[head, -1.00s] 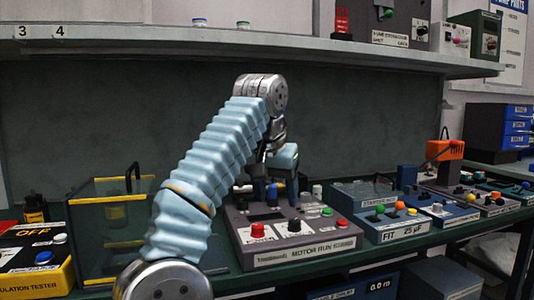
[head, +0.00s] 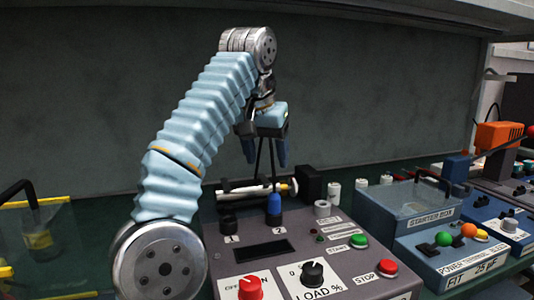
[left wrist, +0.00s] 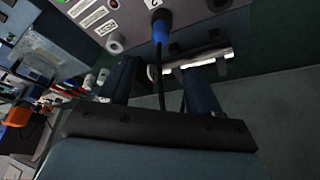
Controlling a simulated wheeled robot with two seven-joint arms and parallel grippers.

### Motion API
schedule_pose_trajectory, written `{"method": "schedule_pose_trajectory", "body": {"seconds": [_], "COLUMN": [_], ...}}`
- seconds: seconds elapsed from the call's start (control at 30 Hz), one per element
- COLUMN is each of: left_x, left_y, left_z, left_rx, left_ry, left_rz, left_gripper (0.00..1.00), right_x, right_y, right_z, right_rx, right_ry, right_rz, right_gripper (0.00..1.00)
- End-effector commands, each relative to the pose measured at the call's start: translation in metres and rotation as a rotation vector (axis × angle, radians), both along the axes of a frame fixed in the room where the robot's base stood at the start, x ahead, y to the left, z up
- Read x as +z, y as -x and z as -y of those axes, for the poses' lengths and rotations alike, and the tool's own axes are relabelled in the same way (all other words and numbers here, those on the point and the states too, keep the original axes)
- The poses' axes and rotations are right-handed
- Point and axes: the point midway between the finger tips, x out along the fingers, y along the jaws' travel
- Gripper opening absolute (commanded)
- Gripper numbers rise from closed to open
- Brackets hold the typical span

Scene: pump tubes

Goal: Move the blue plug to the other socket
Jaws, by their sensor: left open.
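The blue plug (head: 274,204) stands upright in the black socket numbered 2 on the grey motor run box. It also shows in the left wrist view (left wrist: 160,27), with its black cable running between my fingers. The socket numbered 1 (head: 229,222), to its left, is empty. My left gripper (head: 266,160) is open above the plug, its dark blue fingers apart and not touching it. In the left wrist view the fingers (left wrist: 162,75) are on either side of the cable. My right gripper is in no view.
The motor run box has a red knob (head: 250,288), a black load knob (head: 312,273) and green and red buttons. A starter box (head: 418,208) stands right; a clear tank (head: 40,235) stands left.

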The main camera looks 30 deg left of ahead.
Motion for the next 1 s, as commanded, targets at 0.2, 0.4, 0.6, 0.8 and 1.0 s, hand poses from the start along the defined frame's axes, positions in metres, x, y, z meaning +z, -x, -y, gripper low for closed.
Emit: {"method": "schedule_pose_trajectory", "body": {"seconds": [0.2,0.4,0.6,0.8,1.0], "left_x": [-0.016,-0.056,-0.097,-0.12,-0.127], "left_y": [-0.006,-0.02,-0.037,-0.048,-0.051], "left_z": [-0.002,-0.005,-0.008,-0.01,-0.01], "left_rx": [0.001,0.002,0.002,0.002,0.001], "left_ry": [-0.003,0.0,0.001,0.001,0.001], "left_rz": [-0.004,-0.007,-0.004,-0.002,-0.001], "left_gripper": [0.63,0.63,0.63,0.63,0.63], "right_x": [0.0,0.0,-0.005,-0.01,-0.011], "right_y": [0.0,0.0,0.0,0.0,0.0], "right_z": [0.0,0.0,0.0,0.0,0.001], "right_rx": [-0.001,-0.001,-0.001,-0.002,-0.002], "right_ry": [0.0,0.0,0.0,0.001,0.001], "right_rz": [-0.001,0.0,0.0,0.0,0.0], "right_gripper": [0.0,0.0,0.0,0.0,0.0]}}
